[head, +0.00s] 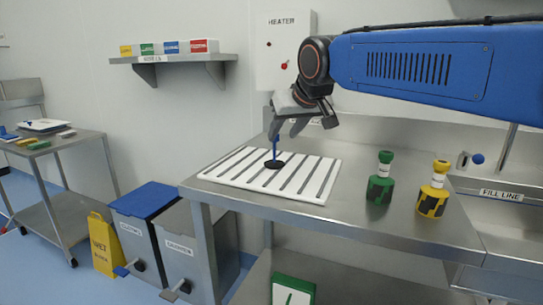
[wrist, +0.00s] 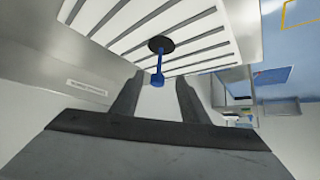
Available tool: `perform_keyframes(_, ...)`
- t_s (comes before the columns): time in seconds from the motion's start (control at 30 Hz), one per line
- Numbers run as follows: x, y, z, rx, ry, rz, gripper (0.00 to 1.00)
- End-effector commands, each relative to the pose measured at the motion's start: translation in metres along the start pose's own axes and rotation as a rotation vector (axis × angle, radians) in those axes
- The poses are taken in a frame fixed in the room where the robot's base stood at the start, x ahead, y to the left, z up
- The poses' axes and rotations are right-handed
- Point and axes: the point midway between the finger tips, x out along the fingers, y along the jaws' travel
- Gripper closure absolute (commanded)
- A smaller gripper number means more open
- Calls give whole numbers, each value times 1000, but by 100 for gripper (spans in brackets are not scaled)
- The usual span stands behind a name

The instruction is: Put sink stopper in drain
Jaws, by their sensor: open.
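The sink stopper (head: 275,163) has a black disc and an upright blue stem (head: 275,146). It stands on a white slatted board on the steel table. In the wrist view the stopper's black disc (wrist: 160,44) and blue stem (wrist: 158,66) show just beyond the fingers. My gripper (head: 300,122) is open above the stopper, its fingers close to the top of the stem. In the wrist view my gripper (wrist: 156,88) has its fingers apart, with the stem's end near the gap between them. The drain cannot be made out; part of the sink basin (head: 500,215) shows at the right.
The white slatted board (head: 318,190) lies on the table (head: 350,225). A green bottle (head: 380,185) and a yellow bottle (head: 433,195) stand to its right. A faucet or spray part (head: 478,159) is behind them. A heater box (head: 275,50) hangs on the wall behind my arm.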

Motion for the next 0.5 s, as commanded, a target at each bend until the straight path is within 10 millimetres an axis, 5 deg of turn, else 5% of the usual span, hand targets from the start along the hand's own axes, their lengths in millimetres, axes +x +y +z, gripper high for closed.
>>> perform_keyframes(0.5, 81, 0, 0, -3, -1, 0, 59)
